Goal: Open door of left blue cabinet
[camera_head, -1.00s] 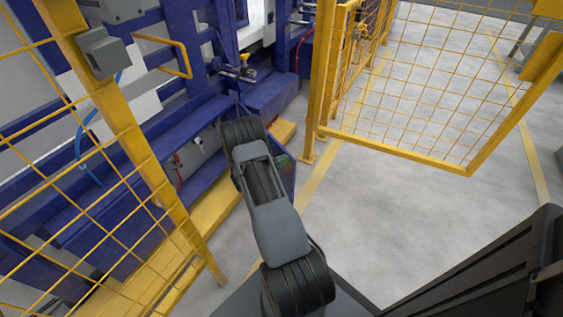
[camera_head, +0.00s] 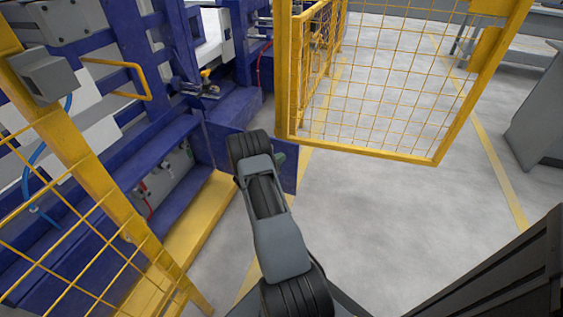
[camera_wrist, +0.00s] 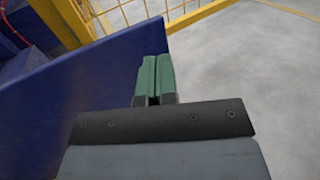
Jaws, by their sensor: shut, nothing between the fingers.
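The left blue cabinet's opening (camera_head: 168,185) shows at the left in the head view, with hoses and fittings inside. A flat blue door panel (camera_head: 288,170) stands swung out from it, partly hidden behind my arm. The panel also fills much of the left of the wrist view (camera_wrist: 75,105). My gripper (camera_head: 279,158) is mostly hidden by my wrist in the head view. In the wrist view its green fingers (camera_wrist: 153,80) are together and empty, right beside the panel near its edge. I cannot tell whether they touch it.
A yellow mesh fence (camera_head: 75,180) stands at the left, and a yellow mesh gate (camera_head: 385,85) at the upper right. A yellow beam (camera_head: 190,235) runs along the cabinet's foot. Grey floor (camera_head: 400,225) is clear to the right.

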